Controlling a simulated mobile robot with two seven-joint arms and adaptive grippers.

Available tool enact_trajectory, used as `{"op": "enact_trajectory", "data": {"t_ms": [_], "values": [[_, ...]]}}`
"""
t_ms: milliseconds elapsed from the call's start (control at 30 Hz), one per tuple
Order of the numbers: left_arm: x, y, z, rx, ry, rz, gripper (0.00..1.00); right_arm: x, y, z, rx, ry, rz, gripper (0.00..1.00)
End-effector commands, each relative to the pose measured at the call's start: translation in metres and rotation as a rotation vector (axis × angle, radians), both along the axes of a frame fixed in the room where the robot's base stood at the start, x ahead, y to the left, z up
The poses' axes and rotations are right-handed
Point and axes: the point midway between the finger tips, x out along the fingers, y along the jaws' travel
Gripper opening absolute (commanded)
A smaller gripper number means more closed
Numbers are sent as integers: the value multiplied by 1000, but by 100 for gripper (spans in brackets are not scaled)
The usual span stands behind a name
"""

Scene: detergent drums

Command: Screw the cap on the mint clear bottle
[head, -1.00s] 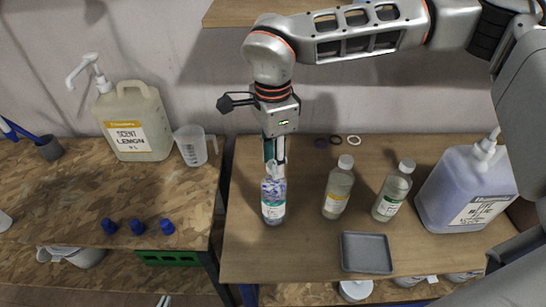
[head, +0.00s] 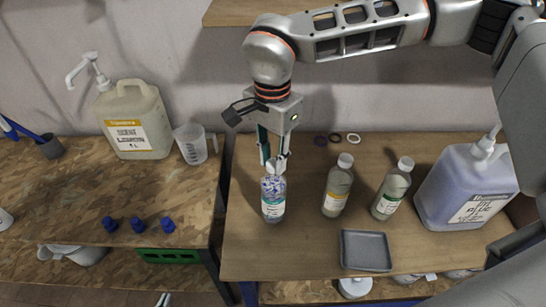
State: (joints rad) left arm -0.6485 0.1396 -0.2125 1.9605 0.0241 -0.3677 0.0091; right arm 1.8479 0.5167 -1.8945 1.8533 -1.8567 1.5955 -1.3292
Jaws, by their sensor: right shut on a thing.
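A clear bottle (head: 273,200) with blue-and-white speckles and a pale label with green stands upright on the right-hand table; I take it as the mint clear bottle. My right gripper (head: 276,163) points down over its top, shut on a small pale cap (head: 275,168) at the bottle's mouth. The fingers partly hide the cap, and I cannot tell how far it is seated on the neck. Two small pale tips, apparently my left gripper (head: 163,300), show at the bottom edge; their opening is unclear.
Two white-capped bottles, yellow-labelled (head: 338,188) and green-labelled (head: 390,192), stand right of it. A grey tray (head: 366,251) lies in front, a purple-blue jug (head: 462,190) at right. Rings (head: 335,138) lie behind. The left table holds a lemon jug (head: 133,122), measuring cup (head: 194,144) and blue caps (head: 138,225).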

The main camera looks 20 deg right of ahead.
Motion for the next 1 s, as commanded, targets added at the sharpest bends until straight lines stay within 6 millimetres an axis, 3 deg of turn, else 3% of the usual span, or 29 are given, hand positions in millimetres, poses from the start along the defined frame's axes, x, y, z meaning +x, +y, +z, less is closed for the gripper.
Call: {"op": "enact_trajectory", "data": {"t_ms": [467,1000], "values": [[1,0,-4,-1,-2,0,0,0,0,-3,0,-1,-24,0],[2,0,-29,0,-5,0,0,0,0,-5,-1,2,-289,0]]}}
